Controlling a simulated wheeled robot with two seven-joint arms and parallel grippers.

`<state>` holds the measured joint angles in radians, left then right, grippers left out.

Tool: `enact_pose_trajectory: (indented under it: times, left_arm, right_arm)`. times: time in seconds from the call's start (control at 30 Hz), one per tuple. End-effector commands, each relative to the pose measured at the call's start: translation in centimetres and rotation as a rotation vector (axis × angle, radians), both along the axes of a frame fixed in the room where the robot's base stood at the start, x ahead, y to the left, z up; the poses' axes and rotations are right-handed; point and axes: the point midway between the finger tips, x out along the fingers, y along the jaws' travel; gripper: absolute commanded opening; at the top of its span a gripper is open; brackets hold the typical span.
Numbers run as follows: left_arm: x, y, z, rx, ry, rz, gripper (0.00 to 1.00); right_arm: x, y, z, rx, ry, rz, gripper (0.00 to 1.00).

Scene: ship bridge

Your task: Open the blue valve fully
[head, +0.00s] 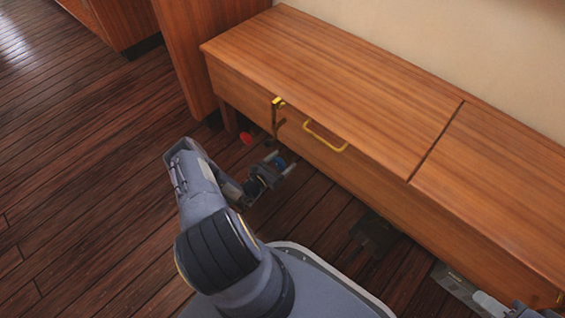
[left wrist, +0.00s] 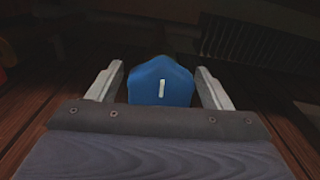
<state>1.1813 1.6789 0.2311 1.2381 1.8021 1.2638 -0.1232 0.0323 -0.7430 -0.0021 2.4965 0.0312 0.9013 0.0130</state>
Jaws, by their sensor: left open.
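The blue valve (left wrist: 160,82) is a rounded, lobed knob with a white mark on its face, which looks upright in the left wrist view. It sits between the two fingers of my open left gripper (left wrist: 160,85), with dark gaps at its sides. In the head view, the blue valve (head: 279,161) is a small patch low by the bench, partly hidden by my left gripper (head: 281,164). My right gripper (head: 488,299) is partly visible at the bottom right; its jaws are unclear.
A red knob (head: 246,138) is left of the blue valve, near the floor. The wooden bench (head: 330,80) overhangs, with a yellow handle (head: 327,137) and a yellow-topped latch (head: 278,104) on its front. Open plank floor (head: 80,170) lies to the left.

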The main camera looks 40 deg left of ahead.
Motion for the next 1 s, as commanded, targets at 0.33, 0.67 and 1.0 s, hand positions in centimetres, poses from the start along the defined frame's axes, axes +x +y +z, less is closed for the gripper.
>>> enact_pose_trajectory:
  times: [0.33, 0.67, 1.0]
  left_arm:
    - [0.49, -0.03, 0.04, 0.0, 0.001, 0.001, 0.71]
    - [0.47, -0.04, 0.03, 0.0, 0.0, 0.001, 0.3]
    - [0.46, -0.04, 0.06, -0.059, 0.004, 0.001, 0.3]
  right_arm:
    - [0.01, 0.0, -0.14, 0.0, 0.0, 0.0, 0.36]
    - [0.01, 0.0, -0.14, 0.0, 0.0, 0.0, 0.36]
    - [0.01, 0.0, -0.14, 0.0, 0.0, 0.0, 0.36]
